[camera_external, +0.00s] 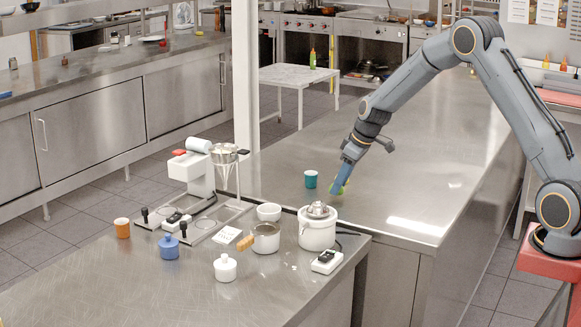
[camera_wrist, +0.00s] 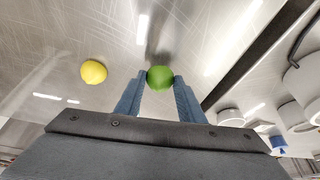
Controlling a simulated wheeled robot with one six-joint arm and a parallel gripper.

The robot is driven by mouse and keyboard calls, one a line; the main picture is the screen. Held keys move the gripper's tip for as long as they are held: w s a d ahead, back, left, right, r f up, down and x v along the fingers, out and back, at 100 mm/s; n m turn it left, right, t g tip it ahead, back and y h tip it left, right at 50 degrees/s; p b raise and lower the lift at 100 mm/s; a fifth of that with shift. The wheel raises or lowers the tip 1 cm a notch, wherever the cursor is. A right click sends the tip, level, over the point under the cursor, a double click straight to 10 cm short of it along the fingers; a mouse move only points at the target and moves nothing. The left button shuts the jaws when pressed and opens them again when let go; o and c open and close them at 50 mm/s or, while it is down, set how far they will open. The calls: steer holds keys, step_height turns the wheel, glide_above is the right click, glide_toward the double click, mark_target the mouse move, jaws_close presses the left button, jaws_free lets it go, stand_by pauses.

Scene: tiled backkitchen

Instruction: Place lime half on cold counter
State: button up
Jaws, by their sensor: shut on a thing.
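The green lime half (camera_wrist: 160,77) is between the two blue fingertips of my gripper (camera_wrist: 160,79) in the wrist view. The gripper is shut on it. In the external view, my gripper (camera_external: 342,182) points down over the long steel counter (camera_external: 420,180), with a little green showing at its tips. The lime's cut face is not clearly visible. I cannot tell whether the lime touches the steel. No label shows which counter is the cold one.
A yellow lemon-like piece (camera_wrist: 94,71) lies on the steel left of the lime in the wrist view. The nearer counter holds a white pot (camera_external: 317,234) and several other items. The long counter is clear toward the back and right.

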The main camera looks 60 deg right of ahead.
steer(key=shift+f, duration=0.9)
steer(key=shift+f, duration=0.2)
steer(key=o, duration=1)
steer(key=shift+o, duration=0.2)
steer(key=shift+r, duration=0.1)
